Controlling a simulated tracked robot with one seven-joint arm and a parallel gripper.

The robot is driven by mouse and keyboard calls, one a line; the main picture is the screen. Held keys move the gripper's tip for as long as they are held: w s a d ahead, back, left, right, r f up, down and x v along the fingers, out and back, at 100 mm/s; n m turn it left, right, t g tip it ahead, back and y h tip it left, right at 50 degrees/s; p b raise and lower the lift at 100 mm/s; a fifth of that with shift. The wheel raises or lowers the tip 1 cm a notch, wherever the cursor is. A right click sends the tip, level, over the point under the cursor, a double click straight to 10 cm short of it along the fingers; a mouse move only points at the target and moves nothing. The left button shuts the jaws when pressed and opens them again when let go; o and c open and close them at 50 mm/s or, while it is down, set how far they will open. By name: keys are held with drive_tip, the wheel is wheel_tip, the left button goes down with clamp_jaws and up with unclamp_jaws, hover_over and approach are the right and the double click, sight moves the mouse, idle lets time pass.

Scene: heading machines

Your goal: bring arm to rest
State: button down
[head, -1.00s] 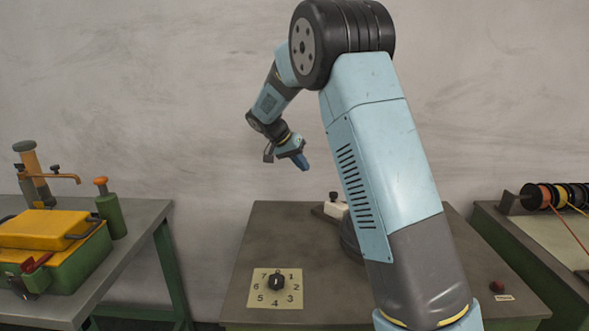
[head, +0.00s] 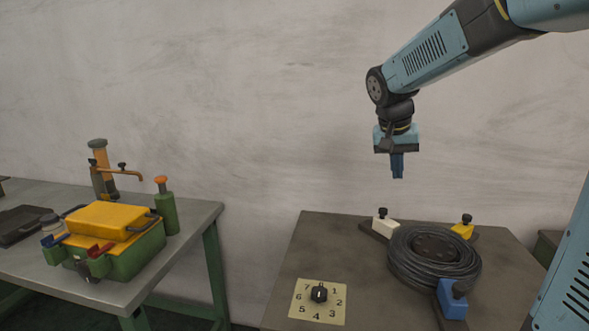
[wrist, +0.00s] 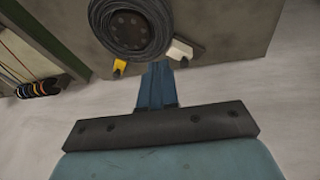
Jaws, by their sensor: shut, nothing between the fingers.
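My gripper (head: 397,166) hangs in the air, pointing down, above the back part of the middle table (head: 290,262). Its blue fingers are together with nothing between them. It is well clear of the black cable coil (head: 407,268) lying on that table. In the wrist view the closed fingers (wrist: 158,72) show at the centre, with the coil (wrist: 122,32) beyond them. My arm reaches in from the upper right.
Around the coil are a white block (head: 384,226), a yellow block (head: 464,228) and a blue block (head: 452,300). A numbered dial plate (head: 328,311) lies front left. The left table (head: 205,216) bears a green and yellow box (head: 135,258). The air around my gripper is free.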

drive_tip(key=s+f+n+t+y, duration=0.1)
drive_tip(key=s+n+t+y, duration=0.1)
drive_tip(key=s, duration=2.1)
drive_tip(key=shift+a+f+n+t+y, duration=0.4)
drive_tip(key=shift+n+t, duration=0.1)
drive_tip(key=shift+n, duration=0.4)
idle(0.5)
